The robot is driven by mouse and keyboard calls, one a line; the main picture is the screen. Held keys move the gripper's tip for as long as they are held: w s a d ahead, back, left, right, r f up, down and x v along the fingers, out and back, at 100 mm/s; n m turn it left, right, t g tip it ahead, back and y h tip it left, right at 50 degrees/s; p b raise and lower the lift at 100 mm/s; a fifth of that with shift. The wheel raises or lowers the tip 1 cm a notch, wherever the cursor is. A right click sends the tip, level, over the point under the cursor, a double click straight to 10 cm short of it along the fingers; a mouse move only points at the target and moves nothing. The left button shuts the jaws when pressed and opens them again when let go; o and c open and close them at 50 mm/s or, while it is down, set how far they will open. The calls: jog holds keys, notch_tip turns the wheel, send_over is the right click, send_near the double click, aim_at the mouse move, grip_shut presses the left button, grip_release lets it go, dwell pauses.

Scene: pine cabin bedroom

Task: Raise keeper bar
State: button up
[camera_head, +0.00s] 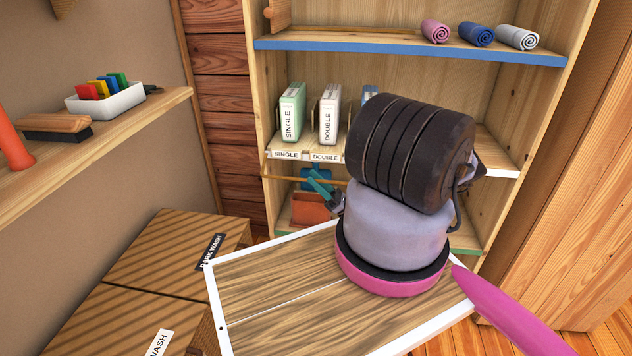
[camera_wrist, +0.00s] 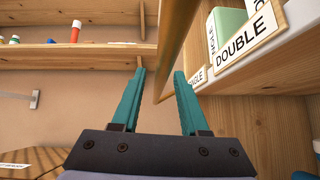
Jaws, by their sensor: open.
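The keeper bar (camera_head: 285,178) is a thin wooden rod running level along the front of the middle shelf, just under its label strip. In the wrist view the bar (camera_wrist: 172,58) slants between my two teal fingers, closer to the right one. My gripper (camera_head: 314,183) is open at the bar, under the DOUBLE label; its fingers also show in the wrist view (camera_wrist: 159,74). I see no clear contact between finger and bar. My dark arm hides the bar's right part in the head view.
On the middle shelf stand a green SINGLE pack (camera_head: 292,113) and a white DOUBLE pack (camera_head: 329,115). Rolled towels (camera_head: 477,35) lie on the blue-edged shelf above. An orange bin (camera_head: 310,208) sits below. Wash boxes (camera_head: 165,250) stand at the lower left, beside a wall shelf (camera_head: 95,135).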

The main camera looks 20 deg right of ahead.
grip_shut()
dwell(1.3)
